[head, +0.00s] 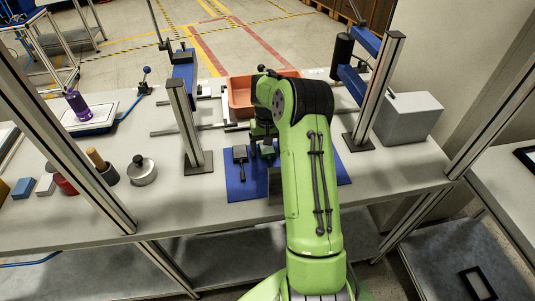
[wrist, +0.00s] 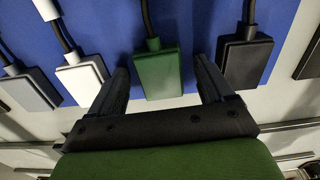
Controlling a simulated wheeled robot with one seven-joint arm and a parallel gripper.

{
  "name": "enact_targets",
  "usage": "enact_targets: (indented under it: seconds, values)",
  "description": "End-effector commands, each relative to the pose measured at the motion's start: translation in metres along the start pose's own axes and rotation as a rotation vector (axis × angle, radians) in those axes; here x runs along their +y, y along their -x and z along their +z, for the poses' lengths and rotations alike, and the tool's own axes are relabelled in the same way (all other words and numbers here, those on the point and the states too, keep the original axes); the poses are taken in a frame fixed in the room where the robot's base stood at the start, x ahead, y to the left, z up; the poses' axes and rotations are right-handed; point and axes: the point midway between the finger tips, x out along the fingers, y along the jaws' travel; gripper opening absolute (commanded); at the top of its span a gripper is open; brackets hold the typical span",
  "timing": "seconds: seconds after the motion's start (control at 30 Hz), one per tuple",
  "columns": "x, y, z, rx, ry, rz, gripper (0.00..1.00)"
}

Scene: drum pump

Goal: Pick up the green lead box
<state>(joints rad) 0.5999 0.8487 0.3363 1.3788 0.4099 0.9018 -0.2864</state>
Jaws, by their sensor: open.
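The green lead box (wrist: 158,74) is a small flat box with a dark cable, lying on a blue mat (wrist: 188,15). My gripper (wrist: 163,84) is open in the wrist view, with one finger on each side of the green box. Small gaps show between the fingers and the box, and nothing is gripped.
A white box (wrist: 83,78) and a black box (wrist: 246,56) flank the green one closely. A grey box (wrist: 33,90) lies further left. Upright metal posts (head: 186,125) (head: 374,95) stand at both sides of the mat. An orange bin (head: 239,97) is behind.

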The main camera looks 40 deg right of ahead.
Motion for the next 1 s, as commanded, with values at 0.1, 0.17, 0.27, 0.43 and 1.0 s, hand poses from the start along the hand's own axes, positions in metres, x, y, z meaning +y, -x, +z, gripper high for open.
enact_targets:
  seconds: [0.1, 0.17, 0.27, 0.43, 1.0]
  values:
    - [0.0, 0.001, 0.0, 0.001, 0.0, 0.0, 0.81]
    - [0.0, 0.001, 0.0, 0.001, 0.0, 0.0, 0.81]
    - [0.0, 0.001, 0.0, 0.001, 0.0, 0.0, 0.66]
    - [0.0, 0.001, 0.0, 0.001, 0.0, 0.0, 0.4]
    - [0.0, 0.051, -0.001, 0.006, -0.001, 0.002, 0.19]
